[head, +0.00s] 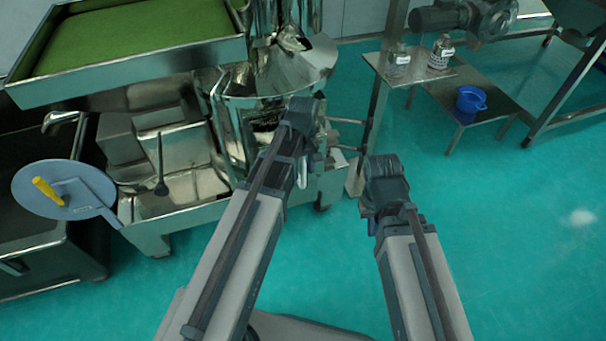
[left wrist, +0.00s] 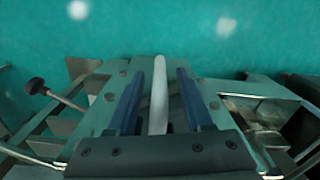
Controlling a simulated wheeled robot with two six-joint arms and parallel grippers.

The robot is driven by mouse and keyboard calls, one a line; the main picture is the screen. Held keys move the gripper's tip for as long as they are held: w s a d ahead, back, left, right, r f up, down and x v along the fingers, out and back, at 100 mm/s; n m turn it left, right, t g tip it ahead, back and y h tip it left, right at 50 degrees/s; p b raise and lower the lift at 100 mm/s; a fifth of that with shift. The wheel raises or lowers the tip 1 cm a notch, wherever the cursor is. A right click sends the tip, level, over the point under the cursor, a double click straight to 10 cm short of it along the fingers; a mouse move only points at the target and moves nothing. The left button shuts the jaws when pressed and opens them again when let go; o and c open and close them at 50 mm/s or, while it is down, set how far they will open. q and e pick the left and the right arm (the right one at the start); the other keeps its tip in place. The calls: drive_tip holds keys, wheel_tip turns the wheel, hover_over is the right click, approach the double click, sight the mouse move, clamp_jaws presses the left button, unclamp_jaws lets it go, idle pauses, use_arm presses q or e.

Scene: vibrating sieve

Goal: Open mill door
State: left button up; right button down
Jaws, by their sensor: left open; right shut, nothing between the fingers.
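The mill is the shiny metal machine (head: 232,110) left of centre in the head view, partly hidden behind my left arm. In the left wrist view, a pale upright bar (left wrist: 159,85), looking like a door handle, stands in front of a flat bolted metal panel (left wrist: 98,118). My left gripper (left wrist: 160,98) is open, with one dark blue finger on each side of the bar. I see a gap on both sides. In the head view my left gripper (head: 316,150) is at the mill's right side, its fingers mostly hidden. My right gripper (head: 372,205) is shut and empty over the floor.
A steel tray with a green surface (head: 135,40) juts out at upper left.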

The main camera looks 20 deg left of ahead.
use_arm(q)
clamp_jaws()
idle(1.4)
